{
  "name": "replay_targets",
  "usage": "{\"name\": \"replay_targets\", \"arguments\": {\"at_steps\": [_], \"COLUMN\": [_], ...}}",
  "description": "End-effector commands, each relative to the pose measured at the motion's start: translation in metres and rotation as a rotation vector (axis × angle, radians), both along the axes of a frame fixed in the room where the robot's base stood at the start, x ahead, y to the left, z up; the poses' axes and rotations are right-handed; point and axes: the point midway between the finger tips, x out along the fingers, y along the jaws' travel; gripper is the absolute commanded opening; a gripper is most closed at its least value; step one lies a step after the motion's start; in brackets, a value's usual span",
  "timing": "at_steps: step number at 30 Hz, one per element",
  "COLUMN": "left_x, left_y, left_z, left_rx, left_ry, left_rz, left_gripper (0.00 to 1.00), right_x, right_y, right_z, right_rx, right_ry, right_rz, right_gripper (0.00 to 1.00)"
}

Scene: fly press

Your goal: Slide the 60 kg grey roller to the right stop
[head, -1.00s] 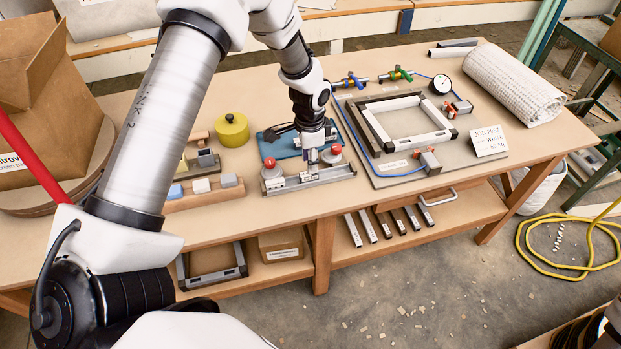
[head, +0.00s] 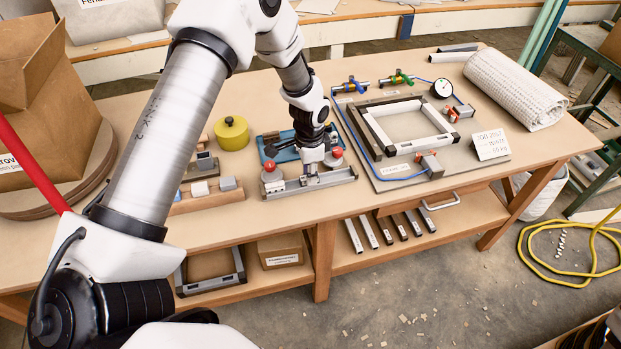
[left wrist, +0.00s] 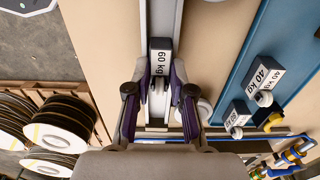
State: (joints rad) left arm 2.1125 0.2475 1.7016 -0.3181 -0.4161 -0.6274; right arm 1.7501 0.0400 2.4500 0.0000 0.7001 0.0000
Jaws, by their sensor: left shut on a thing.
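The grey roller (left wrist: 160,62), marked 60 kg, sits on a narrow grey rail (left wrist: 164,14) in the left wrist view. My left gripper (left wrist: 160,88) is shut on it, with one finger on each side. In the head view my left gripper (head: 311,170) points down at the rail (head: 325,181), between two red-knobbed parts, one at the left (head: 270,166) and one at the right (head: 336,153). It is closer to the right one. The roller is mostly hidden by the gripper there. My right gripper is not in view.
A frame fixture (head: 415,120) stands on a board at the right. A wooden block holder (head: 205,203) and yellow canister (head: 231,133) stand at the left.

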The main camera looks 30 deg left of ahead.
Motion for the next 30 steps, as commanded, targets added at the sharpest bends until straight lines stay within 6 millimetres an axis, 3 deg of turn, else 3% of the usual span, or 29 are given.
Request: {"name": "replay_targets", "arguments": {"at_steps": [30], "left_x": [0.020], "left_y": [-0.018], "left_z": [-0.001], "left_rx": [0.001], "left_ry": [-0.001], "left_rz": [0.000], "left_gripper": [0.00], "right_x": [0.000], "right_y": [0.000], "right_z": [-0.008], "right_rx": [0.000], "right_ry": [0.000], "right_rz": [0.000], "right_gripper": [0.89]}}
